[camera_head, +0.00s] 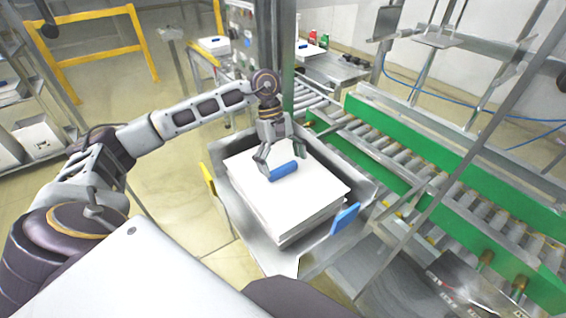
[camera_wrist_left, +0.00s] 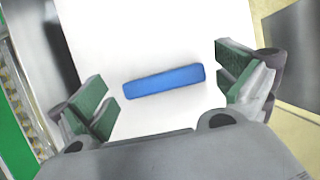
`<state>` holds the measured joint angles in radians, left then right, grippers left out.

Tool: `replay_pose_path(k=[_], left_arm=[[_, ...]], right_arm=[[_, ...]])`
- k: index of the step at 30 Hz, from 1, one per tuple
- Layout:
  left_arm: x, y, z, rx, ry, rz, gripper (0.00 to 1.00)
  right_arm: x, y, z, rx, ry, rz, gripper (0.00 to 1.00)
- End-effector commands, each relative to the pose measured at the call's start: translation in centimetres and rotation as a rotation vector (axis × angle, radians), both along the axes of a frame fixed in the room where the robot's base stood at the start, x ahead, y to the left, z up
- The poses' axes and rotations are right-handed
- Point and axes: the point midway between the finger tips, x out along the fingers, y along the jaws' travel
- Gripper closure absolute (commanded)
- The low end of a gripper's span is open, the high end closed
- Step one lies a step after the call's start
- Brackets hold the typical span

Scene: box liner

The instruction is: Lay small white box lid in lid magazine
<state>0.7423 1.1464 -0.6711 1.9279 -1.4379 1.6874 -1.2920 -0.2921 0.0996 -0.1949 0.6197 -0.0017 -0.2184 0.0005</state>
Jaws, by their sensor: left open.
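A stack of white box lids (camera_head: 310,197) lies in a grey metal tray, the lid magazine (camera_head: 291,262). The top lid has a blue bar-shaped handle (camera_head: 284,171). My left gripper (camera_head: 282,158) is open just above that handle. In the left wrist view the blue handle (camera_wrist_left: 163,82) lies between the spread green-padded fingers (camera_wrist_left: 165,88), apart from both, with the white lid (camera_wrist_left: 150,35) beneath. My right gripper is not in view.
A yellow tab (camera_head: 208,179) and a blue tab (camera_head: 344,218) stand at the tray's sides. A roller conveyor with green rails (camera_head: 430,165) runs along the right. Another white lid with a blue handle (camera_head: 213,44) lies at the back. A grey column (camera_head: 275,60) stands behind the tray.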

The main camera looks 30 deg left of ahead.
Motion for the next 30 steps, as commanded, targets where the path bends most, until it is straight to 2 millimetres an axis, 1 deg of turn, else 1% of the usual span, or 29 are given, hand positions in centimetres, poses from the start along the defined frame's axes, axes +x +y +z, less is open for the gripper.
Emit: replay_pose_path(k=[5,6,10,14,19,24,27,30], left_arm=[[0.0,0.0,0.9,0.0,0.0,0.0,0.0],[0.1,0.1,1.2,0.001,-0.001,0.0,0.0],[0.4,0.8,2.9,0.0,-0.004,0.002,0.0],[0.7,1.5,4.5,-0.001,-0.002,0.002,0.0],[1.0,2.3,6.7,-0.001,-0.003,0.002,0.0],[1.4,3.0,8.7,0.0,-0.003,0.001,0.0],[1.5,3.4,9.8,-0.001,-0.003,0.001,0.0],[1.7,3.7,10.6,-0.002,-0.001,0.001,0.0]], right_arm=[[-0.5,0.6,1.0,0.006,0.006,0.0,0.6],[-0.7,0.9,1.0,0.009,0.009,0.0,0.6],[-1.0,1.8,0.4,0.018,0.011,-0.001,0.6],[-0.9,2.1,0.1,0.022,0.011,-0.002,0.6],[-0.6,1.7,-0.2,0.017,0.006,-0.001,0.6],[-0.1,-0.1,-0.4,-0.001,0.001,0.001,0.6],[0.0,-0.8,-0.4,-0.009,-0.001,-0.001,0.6],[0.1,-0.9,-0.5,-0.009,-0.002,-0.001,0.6]])
